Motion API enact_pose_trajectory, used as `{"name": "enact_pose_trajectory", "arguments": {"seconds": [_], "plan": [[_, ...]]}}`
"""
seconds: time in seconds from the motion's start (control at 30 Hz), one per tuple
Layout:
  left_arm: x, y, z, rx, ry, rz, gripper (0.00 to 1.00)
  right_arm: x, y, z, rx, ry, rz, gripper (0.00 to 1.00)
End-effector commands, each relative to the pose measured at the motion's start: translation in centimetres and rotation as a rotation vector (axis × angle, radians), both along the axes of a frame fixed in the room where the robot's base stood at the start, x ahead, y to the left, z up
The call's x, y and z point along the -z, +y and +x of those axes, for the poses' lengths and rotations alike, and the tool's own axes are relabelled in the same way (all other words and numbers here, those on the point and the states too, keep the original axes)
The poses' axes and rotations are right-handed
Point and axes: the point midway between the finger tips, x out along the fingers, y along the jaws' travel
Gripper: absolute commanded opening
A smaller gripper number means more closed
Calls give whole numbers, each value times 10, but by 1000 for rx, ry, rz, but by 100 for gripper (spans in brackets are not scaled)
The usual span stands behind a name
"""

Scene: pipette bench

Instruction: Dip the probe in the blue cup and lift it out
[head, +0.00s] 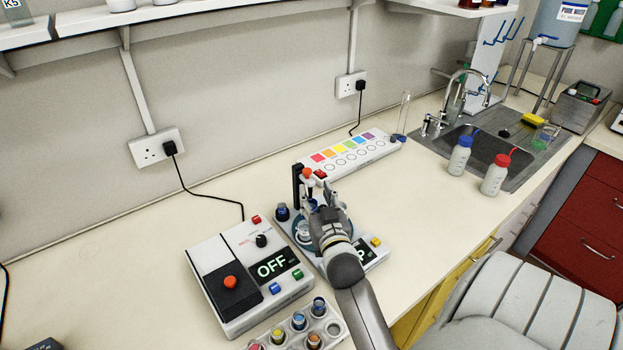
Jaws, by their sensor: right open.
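A slim dark probe-like piece with an orange top (307,174) stands upright beside a black post (297,187) on a small bench instrument. My right gripper (311,209) is open, just below and in front of this piece; its fingers and wrist cover much of the instrument. A bit of blue shows between the fingers, but I cannot tell whether it is a cup. A rack (335,328) at the bottom holds several coloured cups, including a blue one (299,320). My left gripper is out of view.
A control box (213,258) reading OFF stands left of my arm. A colour-strip block (350,153) lies behind. Blue-capped (460,155) and red-capped (495,174) bottles stand by the sink (512,183). The counter between my arm and the bottles is clear.

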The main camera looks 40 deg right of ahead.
Motion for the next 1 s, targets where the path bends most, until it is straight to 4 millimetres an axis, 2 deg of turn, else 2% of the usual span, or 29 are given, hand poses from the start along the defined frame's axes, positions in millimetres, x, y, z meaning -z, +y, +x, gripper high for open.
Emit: {"name": "enact_pose_trajectory", "arguments": {"seconds": [0.1, 0.3, 1.0], "plan": [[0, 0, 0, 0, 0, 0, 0, 0, 10, -16, -1, 0, 0, 43], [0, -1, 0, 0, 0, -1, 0, -1, 16, -27, -1, -2, -1, 43], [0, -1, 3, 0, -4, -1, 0, -1, 16, -28, -1, -1, -2, 43]]}}
